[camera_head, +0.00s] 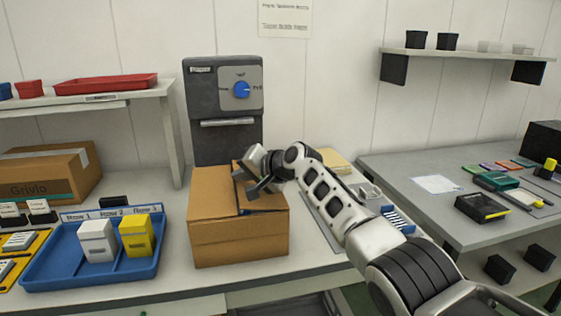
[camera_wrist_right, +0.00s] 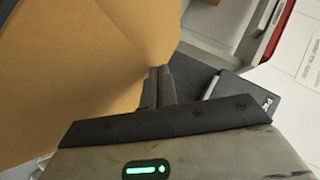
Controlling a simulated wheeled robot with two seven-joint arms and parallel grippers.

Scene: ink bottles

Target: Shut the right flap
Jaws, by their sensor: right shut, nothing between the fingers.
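A brown cardboard box (camera_head: 238,238) stands on the table in the head view, below the grey machine. The left part of its top (camera_head: 211,190) lies flat. The right flap (camera_head: 264,203) is partly covered by my right gripper, and I cannot tell whether it lies fully flat. My right gripper (camera_head: 262,186) is over the right half of the box top, shut and empty. In the wrist view its shut fingers (camera_wrist_right: 160,86) are beside a large cardboard surface (camera_wrist_right: 90,60); I cannot tell whether they touch it. My left gripper is not in view.
A blue tray (camera_head: 95,280) with a white and a yellow carton stands left of the box. The grey machine (camera_head: 222,135) stands behind it. Another cardboard box (camera_head: 50,178) is at the far left. A second table (camera_head: 440,215) is at the right.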

